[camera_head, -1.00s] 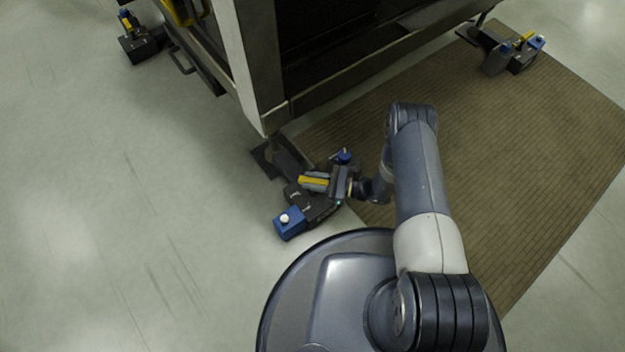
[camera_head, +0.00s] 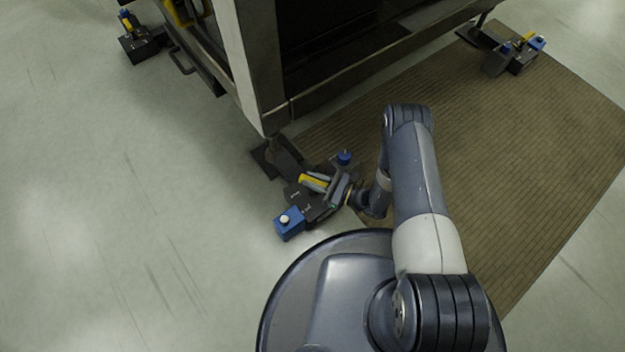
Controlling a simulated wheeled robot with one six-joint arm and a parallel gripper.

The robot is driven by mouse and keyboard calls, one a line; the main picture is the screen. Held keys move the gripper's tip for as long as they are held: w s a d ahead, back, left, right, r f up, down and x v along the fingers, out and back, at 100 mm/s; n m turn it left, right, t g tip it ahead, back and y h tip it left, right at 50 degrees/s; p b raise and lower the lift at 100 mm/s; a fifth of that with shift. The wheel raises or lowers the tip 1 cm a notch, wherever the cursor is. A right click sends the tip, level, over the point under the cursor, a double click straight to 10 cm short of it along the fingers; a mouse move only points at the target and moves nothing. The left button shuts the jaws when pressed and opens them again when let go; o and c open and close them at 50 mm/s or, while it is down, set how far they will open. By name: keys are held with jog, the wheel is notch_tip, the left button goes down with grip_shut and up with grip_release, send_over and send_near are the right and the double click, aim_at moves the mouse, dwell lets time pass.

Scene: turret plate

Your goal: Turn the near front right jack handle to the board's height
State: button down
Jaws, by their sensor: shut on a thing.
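The near jack (camera_head: 268,157) stands on the floor at the near corner of the machine, in the middle of the head view. It has a dark body, a blue block with a white knob (camera_head: 289,221) on its near left side and a blue knob (camera_head: 344,158) on its right. Its yellow handle (camera_head: 313,181) lies across the top. My gripper (camera_head: 326,186) is over the jack, shut on the handle. The fingertips are small here and partly hidden by the gripper's body. The board named in the task cannot be made out clearly.
The large machine frame (camera_head: 250,75) rises just behind the jack. Similar jacks stand at the upper left (camera_head: 143,45) and upper right (camera_head: 512,52). A brown mat (camera_head: 500,150) covers the floor to the right. The floor at left is clear.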

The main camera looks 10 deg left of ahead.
jog(key=shift+s+f, duration=0.1)
jog(key=shift+s, duration=0.3)
jog(key=c, duration=1.5)
grip_release()
jog(key=shift+o, duration=1.1)
jog(key=shift+w, duration=0.1)
jog(key=shift+d, duration=0.45)
jog(key=s+d+p, duration=0.2)
jog(key=d+p, duration=0.1)
jog(key=d, duration=0.6)
jog(key=shift+s+d, duration=0.15)
jog(key=shift+d, duration=0.05)
jog(key=w+a+b, duration=0.1)
jog(key=a, duration=0.2)
jog(key=a+b, duration=0.1)
jog(key=a, duration=0.3)
jog(key=w+a+b, duration=0.1)
jog(key=a, duration=0.2)
jog(key=shift+w+a, duration=0.25)
jog(key=shift+w, duration=0.05)
jog(key=shift+g, duration=0.3)
